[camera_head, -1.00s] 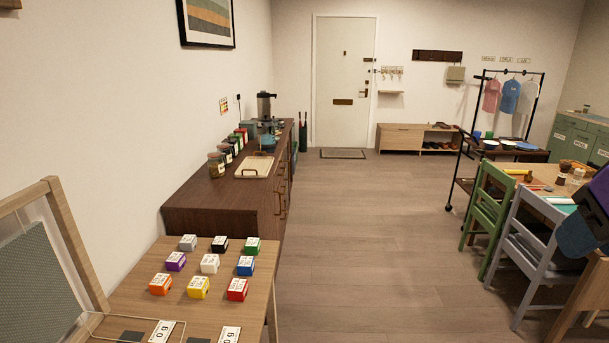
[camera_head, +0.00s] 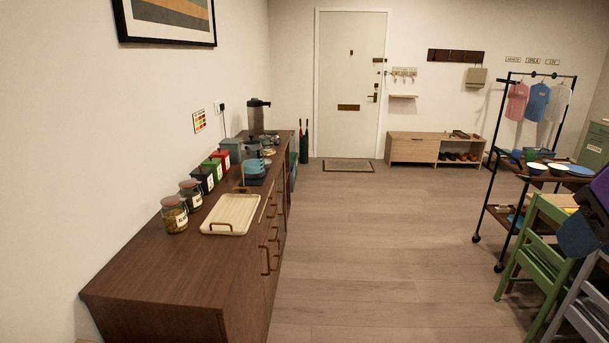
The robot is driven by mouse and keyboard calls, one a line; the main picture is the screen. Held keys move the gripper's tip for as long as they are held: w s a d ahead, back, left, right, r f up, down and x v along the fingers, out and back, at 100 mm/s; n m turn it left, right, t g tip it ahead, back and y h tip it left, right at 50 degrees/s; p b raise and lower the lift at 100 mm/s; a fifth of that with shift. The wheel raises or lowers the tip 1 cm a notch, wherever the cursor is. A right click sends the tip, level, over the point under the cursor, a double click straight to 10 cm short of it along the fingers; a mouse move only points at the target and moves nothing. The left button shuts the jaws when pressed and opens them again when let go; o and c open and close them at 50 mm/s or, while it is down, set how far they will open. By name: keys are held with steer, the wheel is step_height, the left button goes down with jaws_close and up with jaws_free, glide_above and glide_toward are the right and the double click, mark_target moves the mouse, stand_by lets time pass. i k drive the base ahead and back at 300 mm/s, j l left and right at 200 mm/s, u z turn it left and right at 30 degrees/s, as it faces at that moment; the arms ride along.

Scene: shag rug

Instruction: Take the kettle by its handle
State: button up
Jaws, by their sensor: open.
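I cannot make out a kettle for certain. A tall silver-and-dark vessel (camera_head: 256,116) stands at the far end of the brown sideboard (camera_head: 165,262), by the wall. In front of it is a group of small blue and dark kitchen items (camera_head: 254,167), partly overlapping and too small to tell apart. No kettle handle shows clearly. A dark part of my arm (camera_head: 583,232) shows at the right edge. My gripper's fingertips are not visible, and the sideboard items are well away from the arm.
Labelled jars (camera_head: 174,214) and coloured canisters (camera_head: 213,168) line the wall side of the sideboard. A wooden tray (camera_head: 232,214) lies nearer. The floor (camera_head: 370,250) is clear toward the white door (camera_head: 350,90). A green chair (camera_head: 535,245) and a black rack (camera_head: 510,150) stand right.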

mark_target(252, 159)
steer(key=i, duration=1.75)
steer(key=i+u, duration=0.1)
steer(key=i, duration=0.5)
steer(key=i+l+u, duration=0.1)
steer(key=i, duration=0.45)
steer(key=i+l+u, duration=0.1)
steer(key=i, duration=0.5)
steer(key=i+l+u, duration=0.2)
steer(key=i, duration=0.15)
steer(key=i+l+u, duration=0.25)
steer(key=i+j, duration=0.05)
steer(key=i, duration=0.05)
